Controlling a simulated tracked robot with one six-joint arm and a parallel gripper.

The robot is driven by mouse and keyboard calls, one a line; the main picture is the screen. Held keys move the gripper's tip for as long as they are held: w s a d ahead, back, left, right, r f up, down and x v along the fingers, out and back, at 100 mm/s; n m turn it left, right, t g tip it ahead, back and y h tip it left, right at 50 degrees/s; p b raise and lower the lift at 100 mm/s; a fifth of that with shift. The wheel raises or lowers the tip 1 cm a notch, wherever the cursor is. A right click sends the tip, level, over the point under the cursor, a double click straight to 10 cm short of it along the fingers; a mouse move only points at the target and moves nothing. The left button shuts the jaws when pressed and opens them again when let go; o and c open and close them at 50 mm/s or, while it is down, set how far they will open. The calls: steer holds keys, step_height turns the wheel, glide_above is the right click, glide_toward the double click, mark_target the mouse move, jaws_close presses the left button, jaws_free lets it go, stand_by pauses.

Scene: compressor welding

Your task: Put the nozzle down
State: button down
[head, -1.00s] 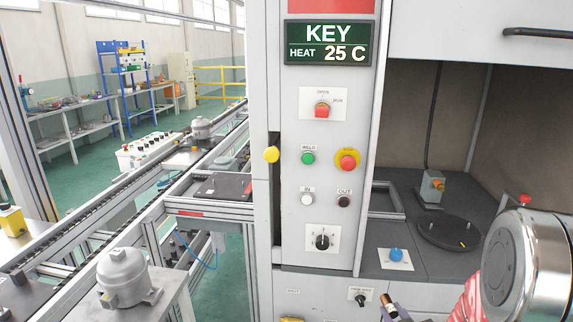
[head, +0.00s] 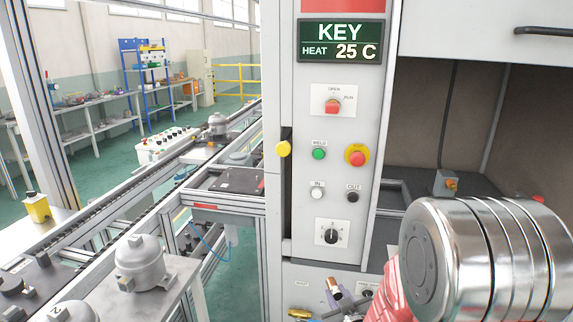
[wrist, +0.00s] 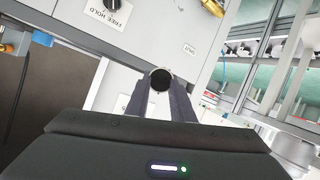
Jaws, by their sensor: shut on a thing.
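My gripper (wrist: 160,92) is shut on the nozzle (wrist: 160,79). In the wrist view the nozzle shows as a round, dark end with a light rim between the two fingertips. In the head view my gripper (head: 345,300) is low, in front of the cabinet's lower panel, partly hidden by my arm. A copper-coloured tip (head: 333,284) shows at its fingers. Most of the nozzle's body is hidden, and I cannot tell whether it touches anything.
A brass fitting (head: 299,313) sits on the lower panel, left of my gripper; it also shows in the wrist view (wrist: 213,7). The control cabinet (head: 300,225) stands behind. A grey compressor (head: 140,263) stands on the bench at left, beside the conveyor.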

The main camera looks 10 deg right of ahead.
steer(key=a, duration=0.4)
steer(key=shift+w+a, duration=0.15)
steer(key=shift+a, duration=0.1)
